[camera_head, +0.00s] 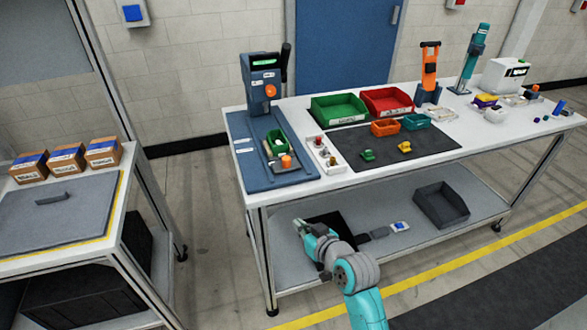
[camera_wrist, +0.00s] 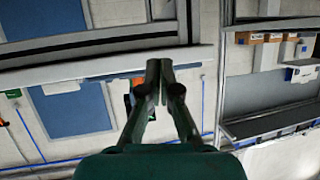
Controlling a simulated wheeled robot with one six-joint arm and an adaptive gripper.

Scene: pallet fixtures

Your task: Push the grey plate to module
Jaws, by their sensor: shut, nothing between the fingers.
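A flat grey plate (camera_head: 90,207) with a dark bar handle lies on the left table in the head view, in front of several cartons. The blue-grey module (camera_head: 262,80) stands upright at the left end of the right workbench, above a blue base (camera_head: 240,158). A green bin with small parts sits on that base. My gripper (camera_head: 298,223) is in front of the right bench, near its lower shelf level, well to the right of the grey plate and apart from it. In the wrist view my gripper (camera_wrist: 160,64) has its fingertips together, with nothing between them.
The left table (camera_head: 128,165) has a yellow edge line. Cartons (camera_head: 67,158) stand along its back. The right bench (camera_head: 470,138) carries green and red bins, a dark mat and tools. A dark tray (camera_head: 441,204) is on its lower shelf. Open floor (camera_head: 195,200) lies between both tables.

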